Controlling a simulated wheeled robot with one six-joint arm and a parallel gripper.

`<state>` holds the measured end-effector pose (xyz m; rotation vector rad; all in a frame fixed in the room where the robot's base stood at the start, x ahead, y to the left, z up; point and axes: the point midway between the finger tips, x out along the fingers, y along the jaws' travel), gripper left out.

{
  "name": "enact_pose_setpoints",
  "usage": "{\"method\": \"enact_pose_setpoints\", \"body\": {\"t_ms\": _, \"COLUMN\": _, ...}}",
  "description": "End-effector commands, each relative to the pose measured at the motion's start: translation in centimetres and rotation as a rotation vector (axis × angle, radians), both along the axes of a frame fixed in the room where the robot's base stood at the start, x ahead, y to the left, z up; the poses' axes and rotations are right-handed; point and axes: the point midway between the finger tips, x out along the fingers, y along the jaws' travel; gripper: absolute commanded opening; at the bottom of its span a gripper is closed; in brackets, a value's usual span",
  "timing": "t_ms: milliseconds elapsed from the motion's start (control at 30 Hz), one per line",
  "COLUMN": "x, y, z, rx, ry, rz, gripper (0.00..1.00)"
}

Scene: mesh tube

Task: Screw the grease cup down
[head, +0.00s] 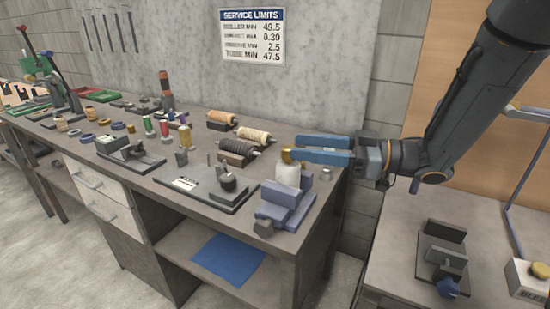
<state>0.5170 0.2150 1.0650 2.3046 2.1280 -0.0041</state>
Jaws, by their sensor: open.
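A small brass-coloured cup (287,156), which looks like the grease cup, stands on top of a white rounded body (288,175). That body sits in a blue-grey vise-like block (283,208) at the front right corner of the workbench. My gripper (296,148) reaches in level from the right, with its two long blue fingers pointing left. It is open, and its fingertips are at the brass cup. The near fingertip overlaps the cup's right side in the picture. I cannot tell whether the fingers touch it. The cup's thread and its seat are not visible.
On the workbench (195,205), a dark plate with a fixture (227,184) lies left of the vise, and several rollers (240,147) lie behind. A small grey cylinder (326,174) stands just under my fingers. A second bench (400,245) is at right.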

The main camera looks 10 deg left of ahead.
Motion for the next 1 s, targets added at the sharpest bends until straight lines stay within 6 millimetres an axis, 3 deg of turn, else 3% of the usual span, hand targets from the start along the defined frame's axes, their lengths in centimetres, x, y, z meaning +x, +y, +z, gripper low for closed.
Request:
{"method": "enact_pose_setpoints", "body": {"t_ms": 100, "x": 0.2, "y": 0.1, "z": -1.4, "rx": 0.004, "ry": 0.002, "rz": 0.008, "gripper": 0.44}}
{"method": "enact_pose_setpoints", "body": {"t_ms": 300, "x": 0.3, "y": 0.5, "z": -1.8, "rx": 0.006, "ry": 0.002, "rz": 0.011, "gripper": 0.44}}
{"method": "enact_pose_setpoints", "body": {"t_ms": 700, "x": 0.7, "y": 6.0, "z": -1.7, "rx": 0.005, "ry": 0.004, "rz": 0.009, "gripper": 0.44}}
{"method": "enact_pose_setpoints", "body": {"t_ms": 1000, "x": 1.0, "y": 7.6, "z": -1.8, "rx": 0.005, "ry": 0.002, "rz": 0.006, "gripper": 0.44}}
